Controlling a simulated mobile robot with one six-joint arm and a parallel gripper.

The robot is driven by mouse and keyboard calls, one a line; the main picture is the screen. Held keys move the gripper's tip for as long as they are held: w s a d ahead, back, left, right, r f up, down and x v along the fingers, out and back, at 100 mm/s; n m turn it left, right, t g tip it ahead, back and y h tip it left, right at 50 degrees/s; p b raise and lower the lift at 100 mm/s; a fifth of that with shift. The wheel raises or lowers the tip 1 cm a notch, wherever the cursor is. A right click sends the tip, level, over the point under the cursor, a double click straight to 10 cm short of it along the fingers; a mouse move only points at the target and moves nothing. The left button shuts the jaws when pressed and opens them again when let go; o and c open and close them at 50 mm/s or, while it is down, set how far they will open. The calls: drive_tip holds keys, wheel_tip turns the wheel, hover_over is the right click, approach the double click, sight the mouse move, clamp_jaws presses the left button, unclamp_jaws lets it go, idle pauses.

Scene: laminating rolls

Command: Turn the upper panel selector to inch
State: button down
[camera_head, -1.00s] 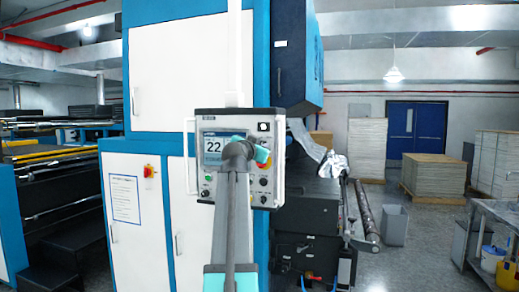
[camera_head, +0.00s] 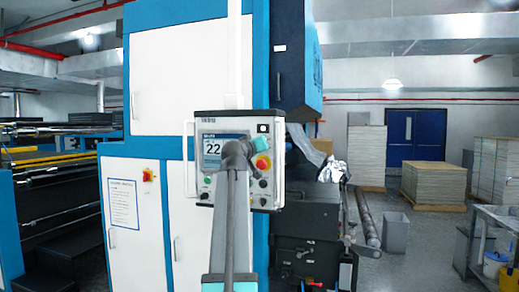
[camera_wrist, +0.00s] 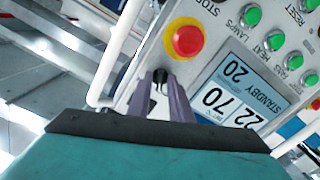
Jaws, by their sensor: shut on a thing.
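The upper panel selector (camera_wrist: 159,79) is a small black knob on the grey control panel (camera_head: 190,170). In the wrist view it sits between the purple-grey fingers of my gripper (camera_wrist: 161,78), which is shut on it.
A red emergency stop on a yellow base (camera_wrist: 187,38) is close to my fingers; in the head view it is just below the selector. A lit screen (camera_wrist: 238,92) and several green buttons are nearby. A white tubular handle (camera_wrist: 118,50) runs along the panel's side.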

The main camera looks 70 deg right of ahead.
drive_tip(key=shift+r+n, duration=0.3)
drive_tip(key=shift+n, duration=0.3)
drive_tip(key=c, duration=1.9)
unclamp_jaws()
drive_tip(key=shift+d+f, duration=0.1)
drive_tip(key=shift+d, duration=0.05)
drive_tip(key=shift+o, duration=0.2)
drive_tip(key=shift+f, duration=0.1)
